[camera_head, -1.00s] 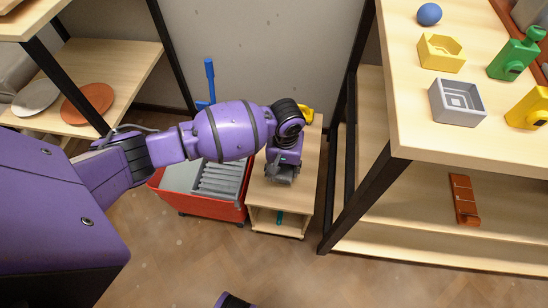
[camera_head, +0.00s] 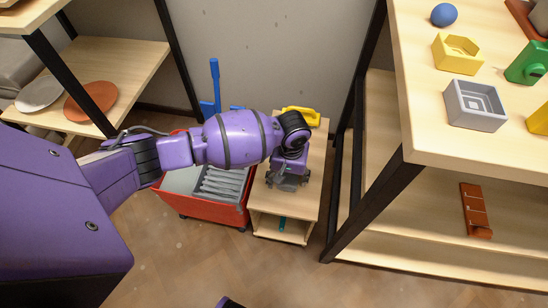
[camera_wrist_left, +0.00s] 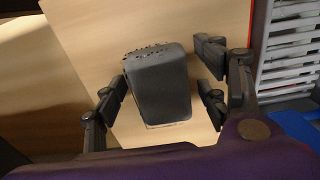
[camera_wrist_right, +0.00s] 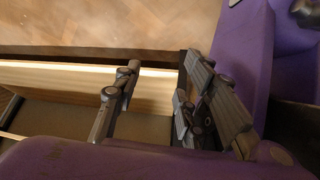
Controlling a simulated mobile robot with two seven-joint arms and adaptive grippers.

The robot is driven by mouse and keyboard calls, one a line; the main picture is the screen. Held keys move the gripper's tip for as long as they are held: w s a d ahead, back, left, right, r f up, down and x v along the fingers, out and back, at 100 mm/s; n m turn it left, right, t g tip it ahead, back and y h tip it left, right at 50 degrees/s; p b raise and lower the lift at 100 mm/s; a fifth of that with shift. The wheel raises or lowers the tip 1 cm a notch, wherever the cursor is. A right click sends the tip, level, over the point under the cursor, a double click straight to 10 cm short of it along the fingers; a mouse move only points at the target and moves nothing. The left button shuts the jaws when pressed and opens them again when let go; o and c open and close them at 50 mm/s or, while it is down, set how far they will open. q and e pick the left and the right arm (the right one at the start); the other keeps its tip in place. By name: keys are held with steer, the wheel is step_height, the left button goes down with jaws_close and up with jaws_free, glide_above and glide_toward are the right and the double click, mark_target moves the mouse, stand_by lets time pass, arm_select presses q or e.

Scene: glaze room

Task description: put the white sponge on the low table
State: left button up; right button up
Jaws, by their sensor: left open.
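The low table (camera_head: 312,165) is a small pale wooden stand between the red bin and the right shelf. My left gripper (camera_head: 287,182) is over its top. In the left wrist view, the open fingers of my left gripper (camera_wrist_left: 163,88) are on either side of a dark grey block (camera_wrist_left: 160,85) with a bristly dark far edge. Gaps show between the block and the fingers. I cannot tell whether it rests on the wood. No clearly white sponge shows. My right gripper (camera_wrist_right: 160,85) is open and empty in the right wrist view.
A yellow object (camera_head: 301,115) lies at the table's back. A red bin (camera_head: 215,210) with grey slatted contents stands left. The right shelf (camera_head: 425,145) holds a grey square dish (camera_head: 475,105), a yellow dish (camera_head: 457,52) and a blue ball (camera_head: 444,14). Plates lie on the left shelf (camera_head: 125,60).

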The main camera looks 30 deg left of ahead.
mark_target(288, 177)
arm_select(q)
steer(key=shift+w+r, duration=0.1)
steer(key=shift+r, duration=0.05)
step_height(288, 177, up, 12)
steer(key=p, duration=0.4)
steer(key=shift+p, duration=0.4)
steer(key=shift+r, duration=0.1)
